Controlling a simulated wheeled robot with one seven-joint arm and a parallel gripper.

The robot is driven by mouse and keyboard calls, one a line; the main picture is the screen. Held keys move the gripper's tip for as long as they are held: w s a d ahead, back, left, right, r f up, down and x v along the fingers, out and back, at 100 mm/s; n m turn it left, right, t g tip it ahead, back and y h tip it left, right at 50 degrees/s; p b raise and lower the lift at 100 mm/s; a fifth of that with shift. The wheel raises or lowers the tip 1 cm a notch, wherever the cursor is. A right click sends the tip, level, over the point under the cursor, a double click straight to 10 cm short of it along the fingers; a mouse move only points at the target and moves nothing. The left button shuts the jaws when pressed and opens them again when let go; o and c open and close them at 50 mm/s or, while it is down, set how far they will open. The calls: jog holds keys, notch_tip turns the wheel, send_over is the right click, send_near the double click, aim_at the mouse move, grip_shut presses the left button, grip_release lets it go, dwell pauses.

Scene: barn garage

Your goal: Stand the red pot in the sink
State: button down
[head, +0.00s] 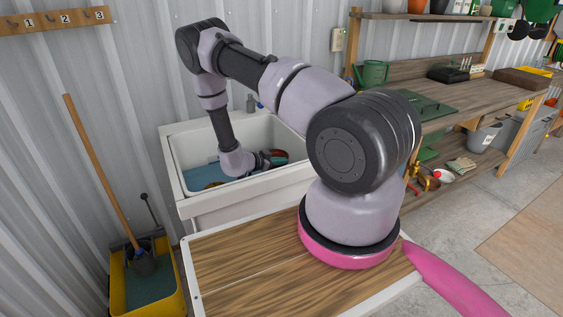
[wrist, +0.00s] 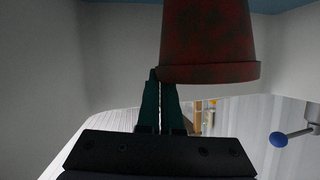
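The red pot (wrist: 208,45) fills the upper middle of the wrist view, dark red and mottled, with its rim towards the picture's bottom. My gripper (wrist: 160,88) has its fingers close together at the rim's left edge. One finger shows outside the pot, and the other is partly hidden behind the rim. The fingers look closed on the pot wall. In the head view my gripper (head: 262,160) is down inside the white sink (head: 190,148), with a small red part of the pot (head: 281,161) beside it. Whether the pot's base touches the sink floor is hidden.
A yellowish object (head: 214,185) lies on the sink's blue-green floor. A tap lever with a blue knob (wrist: 278,140) shows in the wrist view. A yellow mop bucket (head: 172,300) stands left of the sink. A long workbench (head: 455,95) runs along the right.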

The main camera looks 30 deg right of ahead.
jog(key=shift+f, duration=0.6)
jog(key=c, duration=1.1)
grip_release()
jog(key=shift+r, duration=0.1)
